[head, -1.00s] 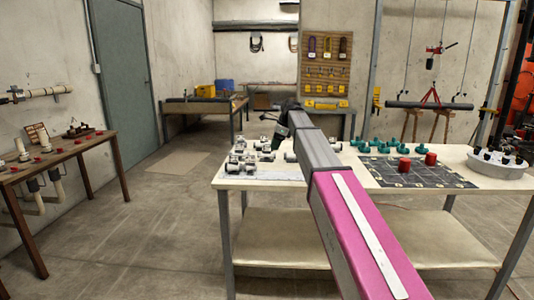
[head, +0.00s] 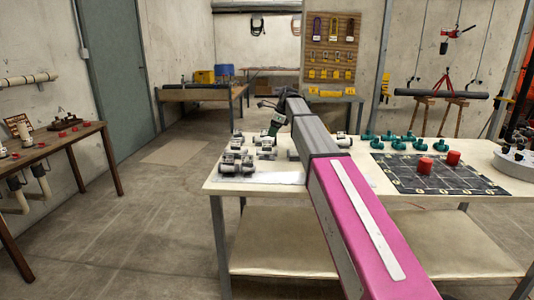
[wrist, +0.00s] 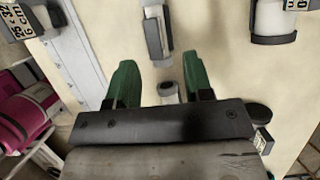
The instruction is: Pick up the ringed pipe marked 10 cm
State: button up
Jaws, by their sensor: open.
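My gripper (wrist: 159,72) shows in the wrist view with its two green fingers spread apart, above the cream tabletop. A short grey-rimmed pipe end (wrist: 168,90) shows between the fingers, partly hidden by the gripper body; I cannot tell if they touch it. A white piece with a grey clip-like part (wrist: 155,35) lies just beyond the fingertips. In the head view my gripper (head: 273,125) is over the left part of the white table, among white and grey fittings (head: 236,163). No 10 cm mark is readable, so I cannot tell which piece is the ringed pipe.
A tag reading 6 cm (wrist: 22,22) is at the wrist view's upper left. Another labelled white fitting (wrist: 275,20) is at upper right.

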aim_at(267, 141)
jog(key=x, duration=0.7)
jog(key=shift+s+a+f, duration=0.15)
jog(key=shift+s+a, duration=0.15)
jog(key=shift+a, duration=0.1)
grip_shut()
